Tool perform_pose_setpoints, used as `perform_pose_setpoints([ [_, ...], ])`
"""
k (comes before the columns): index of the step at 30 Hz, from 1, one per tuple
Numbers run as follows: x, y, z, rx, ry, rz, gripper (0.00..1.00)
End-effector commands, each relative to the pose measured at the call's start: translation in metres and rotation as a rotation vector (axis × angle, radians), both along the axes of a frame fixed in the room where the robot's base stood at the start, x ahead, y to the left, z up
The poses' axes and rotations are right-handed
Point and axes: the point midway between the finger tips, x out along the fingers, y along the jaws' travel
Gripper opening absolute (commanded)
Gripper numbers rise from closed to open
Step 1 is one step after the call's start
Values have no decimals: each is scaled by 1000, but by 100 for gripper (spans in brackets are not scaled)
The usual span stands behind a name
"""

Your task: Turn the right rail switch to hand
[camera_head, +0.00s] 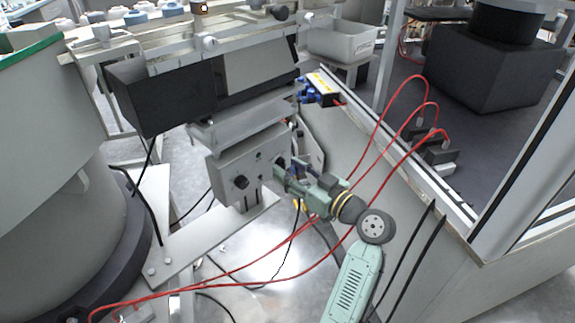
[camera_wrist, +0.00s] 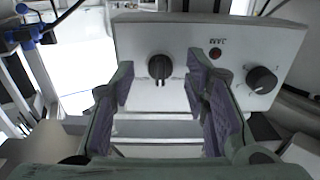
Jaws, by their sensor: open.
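A grey switch box (camera_head: 222,170) with black knobs stands at the middle of the head view. Its left knob (camera_head: 240,182) is clear of my gripper. Its right knob (camera_head: 280,161) is beside my gripper (camera_head: 284,177), which partly covers that side. In the wrist view the box face (camera_wrist: 135,40) shows one black knob (camera_wrist: 159,68), its grip upright, ahead of the gap between my open fingers (camera_wrist: 163,95). The gap looks empty; contact is not visible. The other knob (camera_wrist: 262,79) lies to the right, outside the fingers. The switch lettering is too small to read.
A small red indicator (camera_wrist: 215,52) sits between the knobs. Red cables (camera_head: 372,158) loop beside and below my arm. Blue fittings (camera_head: 311,91) are above and right of the box. A grey bench wall (camera_head: 440,260) stands right of my arm.

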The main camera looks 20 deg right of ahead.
Motion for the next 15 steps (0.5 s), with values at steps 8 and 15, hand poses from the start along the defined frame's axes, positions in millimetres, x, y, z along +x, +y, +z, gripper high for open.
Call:
perform_pose_setpoints([
  [8,11,7,0,-1,-1,-1,42],
  [15,11,6,0,-1,-1,0,37],
])
